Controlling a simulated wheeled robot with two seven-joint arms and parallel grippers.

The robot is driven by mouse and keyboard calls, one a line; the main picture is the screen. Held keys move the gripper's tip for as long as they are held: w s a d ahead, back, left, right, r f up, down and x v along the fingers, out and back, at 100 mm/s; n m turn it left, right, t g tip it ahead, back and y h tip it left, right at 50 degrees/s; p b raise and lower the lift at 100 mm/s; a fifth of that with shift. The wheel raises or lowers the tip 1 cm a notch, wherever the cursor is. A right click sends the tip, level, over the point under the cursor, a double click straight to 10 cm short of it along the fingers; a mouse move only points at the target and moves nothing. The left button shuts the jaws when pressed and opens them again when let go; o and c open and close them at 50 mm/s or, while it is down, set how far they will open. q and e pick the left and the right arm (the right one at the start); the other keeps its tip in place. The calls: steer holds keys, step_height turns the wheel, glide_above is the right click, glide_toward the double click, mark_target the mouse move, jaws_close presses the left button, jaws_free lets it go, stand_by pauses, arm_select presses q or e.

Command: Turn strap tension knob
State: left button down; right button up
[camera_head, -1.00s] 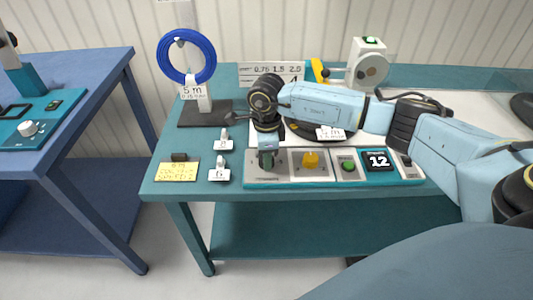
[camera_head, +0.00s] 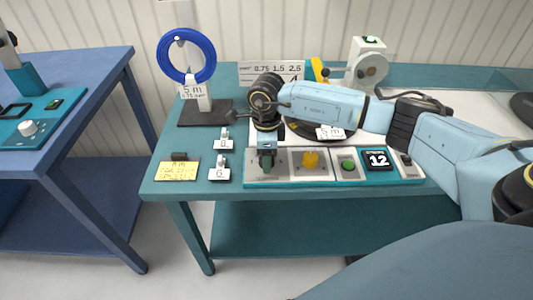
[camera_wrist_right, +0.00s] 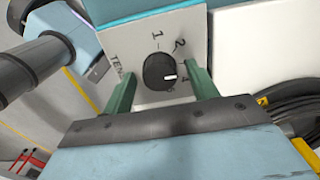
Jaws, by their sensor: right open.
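The tension knob (camera_wrist_right: 156,66) is a round dark knob with a white pointer mark, on a light plate with printed digits and partly hidden lettering starting "TEN". In the head view the right gripper (camera_head: 267,160) is over the left end of the control panel (camera_head: 330,180) and hides the knob there. My left gripper is not in view.
Labelled tags (camera_head: 219,174) and a yellow note (camera_head: 177,171) lie left. A blue coil (camera_head: 187,55) hangs on a stand behind. My right arm covers part of the table.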

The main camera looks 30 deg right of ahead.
step_height(320, 180, up, 13)
steer(key=p, duration=0.1)
steer(key=shift+r, duration=0.2)
steer(key=shift+a, duration=0.1)
stand_by(0.6)
